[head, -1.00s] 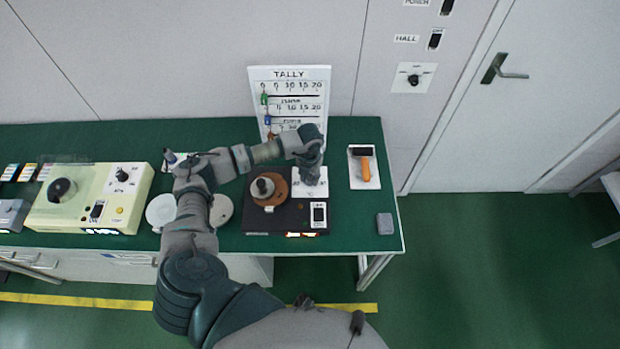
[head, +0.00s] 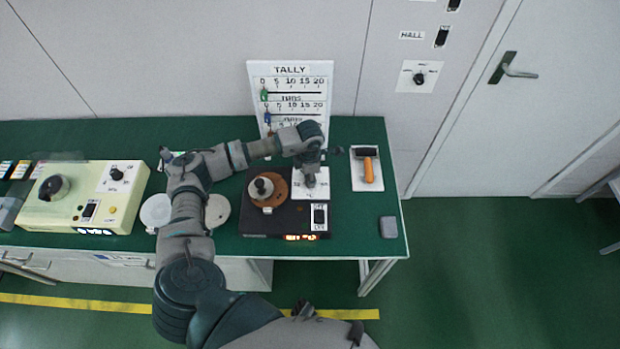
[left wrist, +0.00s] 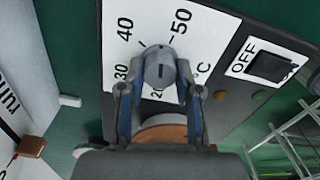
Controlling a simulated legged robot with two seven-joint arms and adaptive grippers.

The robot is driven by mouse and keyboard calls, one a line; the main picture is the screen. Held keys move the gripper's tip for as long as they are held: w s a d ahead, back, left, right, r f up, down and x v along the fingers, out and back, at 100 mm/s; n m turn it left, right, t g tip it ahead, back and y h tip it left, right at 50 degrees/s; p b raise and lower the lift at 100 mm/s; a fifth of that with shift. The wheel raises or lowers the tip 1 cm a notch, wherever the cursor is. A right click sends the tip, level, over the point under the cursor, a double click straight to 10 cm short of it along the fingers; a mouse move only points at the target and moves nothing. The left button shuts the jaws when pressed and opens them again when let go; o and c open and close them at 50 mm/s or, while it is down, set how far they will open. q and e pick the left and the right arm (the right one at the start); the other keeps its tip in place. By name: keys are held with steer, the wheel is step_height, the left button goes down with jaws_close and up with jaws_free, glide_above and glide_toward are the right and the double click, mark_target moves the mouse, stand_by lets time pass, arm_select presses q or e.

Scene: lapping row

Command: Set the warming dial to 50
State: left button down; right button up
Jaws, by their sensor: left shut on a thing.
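The warming dial is a grey knob (left wrist: 160,68) on a white scale plate (head: 322,188) of the dark warming unit (head: 266,219). In the left wrist view, the scale (left wrist: 206,30) shows 30, 40, 50 and °C. A small dark mark shows on the knob, but I cannot tell surely which number it points to. My left gripper (left wrist: 155,90) is shut on the knob, with a finger on each side. In the head view, my left gripper (head: 310,172) reaches down over the plate and hides the knob. My right gripper is not in view.
Beside the plate are a brown disc with a round grey piece (head: 262,187) and an on/off switch (head: 319,217). An orange-handled tool (head: 368,169) lies to the right. A TALLY board (head: 290,88) stands behind. A cream machine (head: 85,196) is at left.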

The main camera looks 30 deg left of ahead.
arm_select(q)
steer(key=shift+w+r+m+b, duration=0.15)
steer(key=shift+m+b, duration=0.25)
steer(key=shift+m, duration=0.7)
steer(key=shift+w+f+m+b, duration=0.1)
steer(key=shift+m+b, duration=0.25)
steer(key=shift+m, duration=0.75)
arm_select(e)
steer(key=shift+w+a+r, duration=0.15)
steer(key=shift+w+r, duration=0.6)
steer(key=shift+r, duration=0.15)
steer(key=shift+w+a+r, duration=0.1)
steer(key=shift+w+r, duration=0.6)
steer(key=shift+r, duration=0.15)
arm_select(q)
steer(key=shift+r, duration=0.1)
steer(key=c, duration=0.9)
jaws_free()
steer(key=shift+o, duration=0.6)
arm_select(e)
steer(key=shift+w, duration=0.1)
arm_select(q)
step_height(320, 180, up, 12)
steer(key=shift+f, duration=0.25)
